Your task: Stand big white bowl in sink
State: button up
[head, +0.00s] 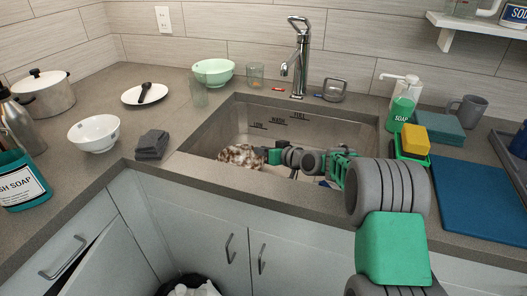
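The white bowl (95,134) stands upright on the counter left of the sink, and looks empty. The sink (320,128) is a grey basin set into the counter, with fill marks on its back wall. My arm reaches over the front edge from the right, and my gripper (268,156) is low inside the sink, well to the right of the white bowl. A mottled brown and white thing (238,154) lies at the gripper's end. The fingers are too small and hidden to tell whether they hold it.
A grey folded cloth (152,144) lies between the white bowl and the sink. A mint bowl (213,72), clear glasses (255,75) and a white plate (136,96) stand behind. The faucet (300,60) rises at the sink's back. A soap bottle (401,108) and sponge (416,139) are right.

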jog(key=shift+o, duration=1)
jog(key=shift+s+d+r, duration=0.1)
jog(key=shift+r, duration=0.05)
jog(key=v, duration=0.7)
jog(key=shift+d, duration=0.1)
jog(key=shift+c, duration=0.4)
